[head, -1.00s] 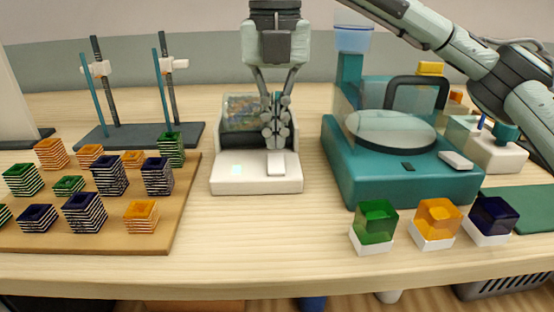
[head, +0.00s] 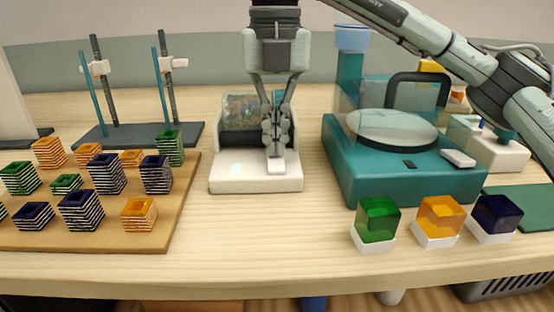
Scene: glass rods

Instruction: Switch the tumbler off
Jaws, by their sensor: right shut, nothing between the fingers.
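The tumbler (head: 225,186) is a white machine in the middle of the table, with a multicoloured drum or window (head: 241,110) at its back. A pale greenish light patch (head: 237,169) shows on the left of its front deck. A white rocker switch (head: 277,167) sits on the right of the deck. My right gripper (head: 275,152) comes down from above, shut and empty. Its fingertips are at the back part of the switch and cover some of it; I cannot tell whether they press it. My left gripper is not in view.
A teal machine (head: 400,184) with a round plate stands close on the right. Green (head: 377,220), orange (head: 440,216) and dark blue (head: 495,214) cubes sit on white bases in front. A wooden board (head: 105,239) with several striped blocks and a dark stand (head: 137,134) are at left.

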